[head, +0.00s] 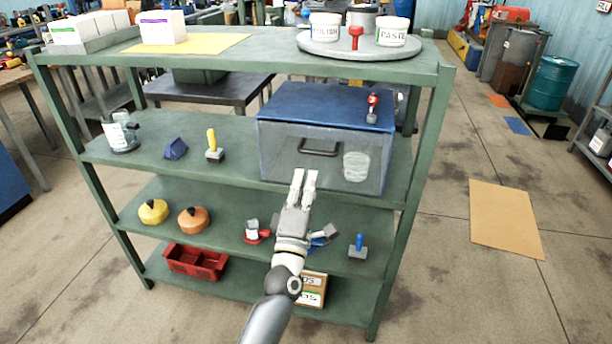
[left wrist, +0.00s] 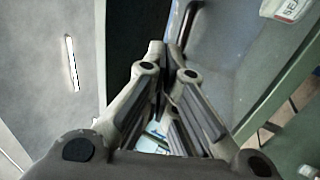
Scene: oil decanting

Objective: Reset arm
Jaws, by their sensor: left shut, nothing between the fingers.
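My left gripper (head: 304,178) reaches up from the bottom middle in the head view. Its fingers are shut and empty, just in front of the lower front of a blue-topped cabinet (head: 280,148) on the green shelf rack (head: 215,60). Whether the fingertips touch the cabinet I cannot tell. In the left wrist view the gripper fingers (left wrist: 166,60) come together. My right gripper is not in view.
A round tray (head: 310,42) on the rack's top holds white tubs and a red item. Lower shelves hold a yellow pot (head: 153,211), an orange pot (head: 193,219), a red bin (head: 195,261) and small tools. The floor right of the rack is mostly clear.

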